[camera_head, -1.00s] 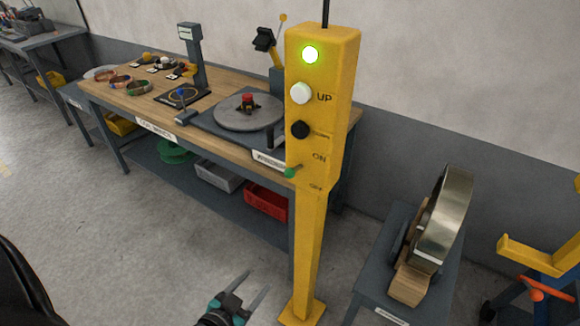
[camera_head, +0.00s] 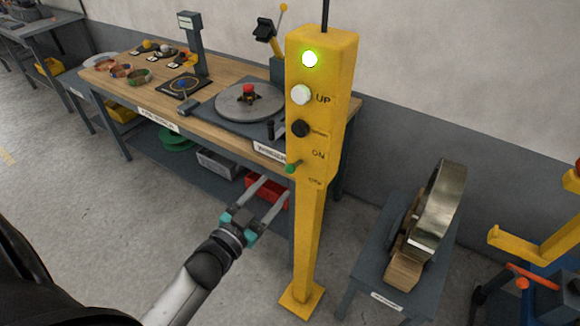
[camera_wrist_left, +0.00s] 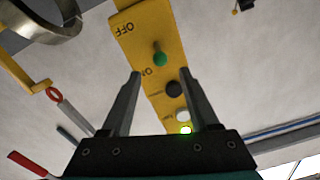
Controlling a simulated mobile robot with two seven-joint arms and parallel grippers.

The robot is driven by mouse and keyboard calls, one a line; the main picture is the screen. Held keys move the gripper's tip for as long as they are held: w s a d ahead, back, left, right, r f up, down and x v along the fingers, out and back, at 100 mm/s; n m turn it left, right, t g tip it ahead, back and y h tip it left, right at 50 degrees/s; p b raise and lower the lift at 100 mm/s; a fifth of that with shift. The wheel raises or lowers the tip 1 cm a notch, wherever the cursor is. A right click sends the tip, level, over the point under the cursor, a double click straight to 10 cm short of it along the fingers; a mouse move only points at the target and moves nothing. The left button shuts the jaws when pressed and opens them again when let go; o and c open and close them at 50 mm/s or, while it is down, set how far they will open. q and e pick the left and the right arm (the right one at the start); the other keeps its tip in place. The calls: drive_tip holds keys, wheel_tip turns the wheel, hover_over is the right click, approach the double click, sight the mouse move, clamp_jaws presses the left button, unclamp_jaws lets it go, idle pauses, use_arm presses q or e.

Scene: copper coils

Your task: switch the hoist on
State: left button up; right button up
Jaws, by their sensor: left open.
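The yellow hoist control post (camera_head: 307,215) stands in front of the workbench. Its box carries a lit green lamp (camera_head: 310,59), a white UP button (camera_head: 301,94), a black button (camera_head: 300,129) and a green-tipped lever switch (camera_head: 292,167) between the ON and OFF marks. I cannot tell surely which way the lever is tilted. My left gripper (camera_head: 274,187) is open and empty, below and left of the lever. In the left wrist view, the green lever (camera_wrist_left: 160,57) appears just beyond and between the open fingertips (camera_wrist_left: 159,74), apart from them. My right gripper is not in view.
The workbench (camera_head: 225,148) behind the post holds a turntable (camera_head: 235,103), a scale and several coils. A red bin (camera_head: 262,190) sits on its lower shelf. A low stand (camera_head: 380,262) with a large metal coil (camera_head: 440,205) is to the right of the post.

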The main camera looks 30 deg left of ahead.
sight(287, 172)
use_arm(q)
drive_tip(key=w, duration=0.8)
drive_tip(key=shift+w+d, duration=0.3)
drive_tip(key=shift+d, duration=0.05)
clamp_jaws()
